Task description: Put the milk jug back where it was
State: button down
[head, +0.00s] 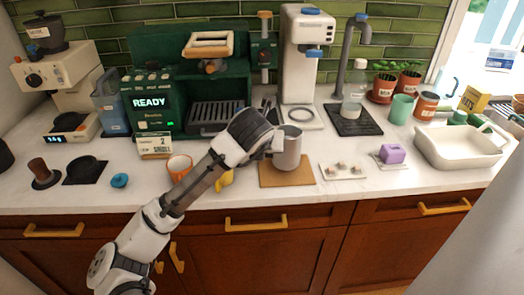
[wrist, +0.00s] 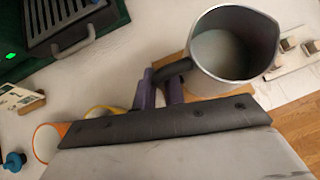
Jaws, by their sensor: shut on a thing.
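The milk jug (head: 288,150) is a grey metal pitcher, upright over the brown mat (head: 270,180) on the counter. I cannot tell whether its base touches the mat. In the wrist view the jug (wrist: 234,50) shows from above, with its open mouth and pale inside. My gripper (wrist: 160,88) is shut on the jug's dark handle, at the jug's left side. In the head view my gripper (head: 266,146) is partly hidden by my own wrist.
A green coffee machine (head: 160,100) stands behind to the left. An orange cup (head: 180,166) and a yellow item (head: 224,180) sit left of the mat. A small white tray (head: 342,171), purple block (head: 392,153) and white basin (head: 462,155) are to the right.

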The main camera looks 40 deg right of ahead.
jog(key=shift+f, duration=1.1)
jog(key=shift+f, duration=0.2)
jog(key=c, duration=1.5)
grip_release()
jog(key=shift+r, duration=0.1)
jog(key=shift+r, duration=0.2)
jog(key=b+v, duration=0.2)
jog(key=v, duration=1)
jog(key=shift+f, duration=0.15)
